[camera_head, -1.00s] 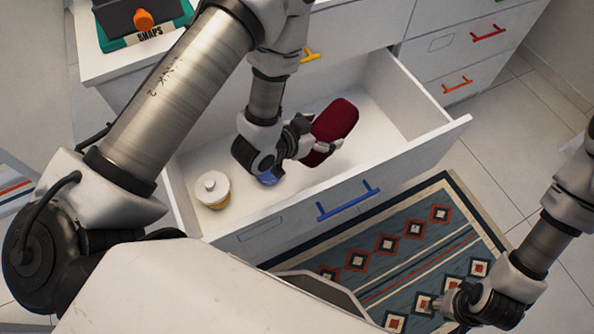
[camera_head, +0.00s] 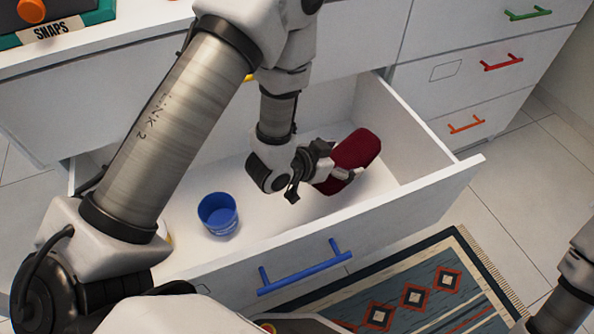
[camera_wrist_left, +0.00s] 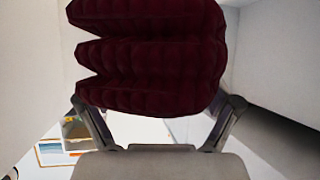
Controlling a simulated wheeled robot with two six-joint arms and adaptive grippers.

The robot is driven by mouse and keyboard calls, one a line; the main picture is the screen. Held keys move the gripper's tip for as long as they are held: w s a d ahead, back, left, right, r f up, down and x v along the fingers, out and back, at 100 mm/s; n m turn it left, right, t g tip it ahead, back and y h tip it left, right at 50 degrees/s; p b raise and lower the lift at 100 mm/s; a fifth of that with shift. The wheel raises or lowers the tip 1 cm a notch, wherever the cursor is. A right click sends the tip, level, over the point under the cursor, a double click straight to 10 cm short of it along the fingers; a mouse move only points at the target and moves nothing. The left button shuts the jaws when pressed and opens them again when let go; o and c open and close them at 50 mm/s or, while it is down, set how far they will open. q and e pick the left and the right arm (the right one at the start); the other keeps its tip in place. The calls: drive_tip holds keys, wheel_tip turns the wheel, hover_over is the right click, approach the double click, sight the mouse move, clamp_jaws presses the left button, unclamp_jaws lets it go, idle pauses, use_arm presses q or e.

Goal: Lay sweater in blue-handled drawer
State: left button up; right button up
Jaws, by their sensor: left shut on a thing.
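The sweater (camera_head: 357,150) is a dark red folded bundle. My left gripper (camera_head: 338,175) is shut on it and holds it inside the open blue-handled drawer (camera_head: 437,190), towards its right end. In the left wrist view the sweater (camera_wrist_left: 150,55) fills the top middle, with a finger on either side below it. Whether it touches the drawer floor I cannot tell. The blue handle (camera_head: 305,268) is on the drawer's front. My right gripper is out of the picture; only part of my right arm shows at the right edge.
A blue cup (camera_head: 218,214) stands in the drawer's left half. A white and yellow jar is mostly hidden behind my left arm. Drawers with green, red (camera_head: 502,61) and orange handles are shut at the right. A patterned rug (camera_head: 415,290) lies in front.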

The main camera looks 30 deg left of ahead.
use_arm(q)
wheel_tip(320, 180, down, 10)
drive_tip(key=b, duration=0.4)
drive_tip(key=shift+s+r, duration=0.1)
drive_tip(key=shift+r, duration=0.15)
drive_tip(key=o, duration=1)
drive_tip(key=shift+c, duration=0.2)
